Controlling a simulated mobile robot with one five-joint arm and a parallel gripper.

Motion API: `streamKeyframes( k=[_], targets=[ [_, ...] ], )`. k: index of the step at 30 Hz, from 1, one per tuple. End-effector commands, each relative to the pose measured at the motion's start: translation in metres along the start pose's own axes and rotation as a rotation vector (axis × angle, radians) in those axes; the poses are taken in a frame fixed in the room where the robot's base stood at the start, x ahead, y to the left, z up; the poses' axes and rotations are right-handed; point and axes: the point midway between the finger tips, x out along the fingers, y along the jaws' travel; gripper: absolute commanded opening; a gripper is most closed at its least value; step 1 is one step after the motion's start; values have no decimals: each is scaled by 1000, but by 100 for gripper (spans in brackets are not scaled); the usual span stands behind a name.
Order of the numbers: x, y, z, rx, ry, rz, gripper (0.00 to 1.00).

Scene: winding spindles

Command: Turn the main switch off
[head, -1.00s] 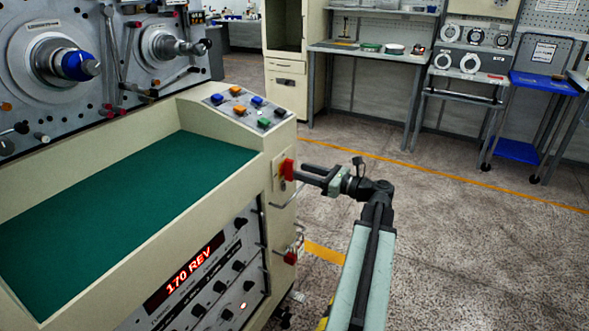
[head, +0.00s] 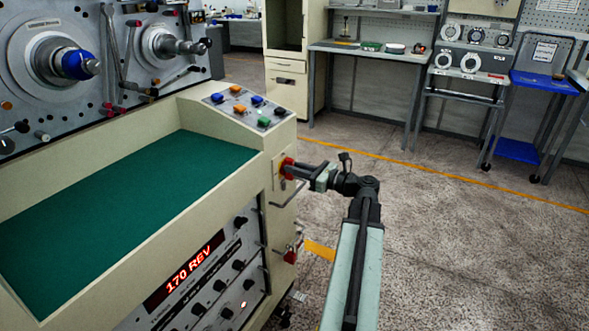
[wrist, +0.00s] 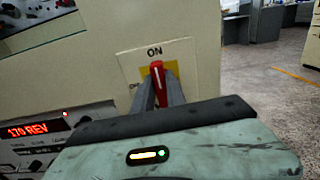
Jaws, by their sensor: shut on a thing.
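The main switch has a red handle (wrist: 156,72) on a yellow plate (wrist: 172,66), on the cream end panel of the winding machine. In the wrist view the handle stands about upright, its upper end just below the word ON. My gripper (wrist: 158,88) is shut on the handle, with one finger on each side of it. In the head view the red switch (head: 287,166) is partly covered by my gripper (head: 292,170), which reaches it from the right.
The lit counter (head: 183,272) reads 170 REV. A sloped panel of coloured buttons (head: 245,106) is above the switch. Wire handles (head: 290,193) stick out near and below the switch. The floor (head: 440,240) to the right is clear.

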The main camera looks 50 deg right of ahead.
Motion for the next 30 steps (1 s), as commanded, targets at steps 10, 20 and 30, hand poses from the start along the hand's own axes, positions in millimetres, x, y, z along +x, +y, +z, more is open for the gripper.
streamKeyframes(
  k=[10, 20, 30],
  targets=[
    [-1, 2, -1, -171, 1, 1, 0],
    [-1, 6, -2, -476, 1, 1, 0],
    [-1, 8, -5, -800, 2, 1, 0]
  ],
)
